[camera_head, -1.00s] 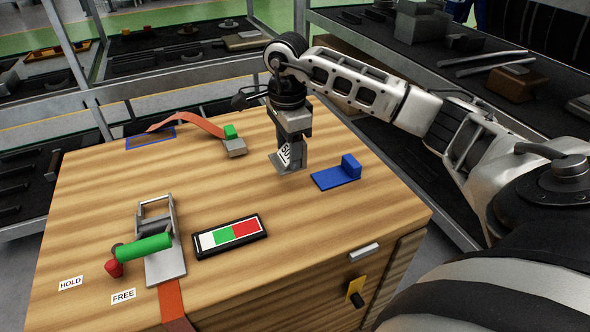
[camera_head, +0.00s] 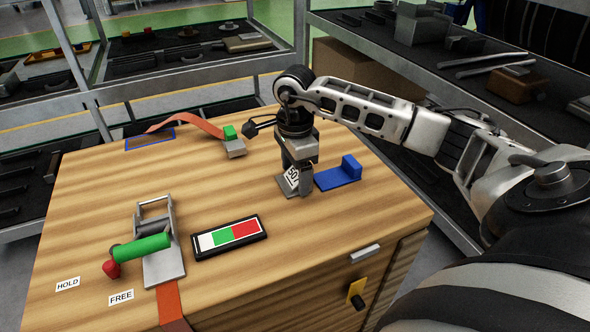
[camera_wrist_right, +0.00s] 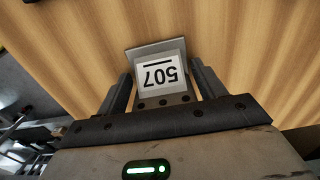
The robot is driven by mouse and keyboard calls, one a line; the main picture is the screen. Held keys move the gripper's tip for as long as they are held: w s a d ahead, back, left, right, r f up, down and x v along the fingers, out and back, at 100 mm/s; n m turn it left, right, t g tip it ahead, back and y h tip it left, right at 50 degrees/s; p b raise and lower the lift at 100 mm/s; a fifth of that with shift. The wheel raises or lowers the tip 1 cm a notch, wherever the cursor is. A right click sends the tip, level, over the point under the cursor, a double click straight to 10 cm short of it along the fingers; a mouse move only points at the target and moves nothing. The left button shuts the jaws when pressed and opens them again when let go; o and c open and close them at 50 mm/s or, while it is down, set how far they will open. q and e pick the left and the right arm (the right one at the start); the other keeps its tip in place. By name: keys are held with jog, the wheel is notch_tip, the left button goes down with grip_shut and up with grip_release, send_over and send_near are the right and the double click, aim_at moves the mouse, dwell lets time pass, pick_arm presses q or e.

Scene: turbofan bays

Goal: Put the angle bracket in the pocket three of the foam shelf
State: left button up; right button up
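The angle bracket (camera_head: 291,181) is a small grey metal part with a white label reading 507. It is at my right gripper (camera_head: 297,180), above or on the wooden bench top; I cannot tell if its lower edge touches the wood. In the right wrist view the bracket (camera_wrist_right: 158,72) sits between the two dark fingers of my right gripper (camera_wrist_right: 162,88), its label facing the camera upside down. My left gripper is not in view. No numbered pocket can be made out, and I cannot tell which shelf is the foam shelf.
A blue L-shaped block (camera_head: 339,175) is just right of the bracket. A strap buckle with a green tab (camera_head: 232,142), a green-handled ratchet (camera_head: 150,247) and a white-green-red panel (camera_head: 230,236) are on the bench (camera_head: 95,200). Dark-lined shelves stand behind and at right (camera_head: 440,45).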

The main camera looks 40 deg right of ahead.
jog(key=shift+o, duration=1.2)
jog(key=shift+r, duration=0.1)
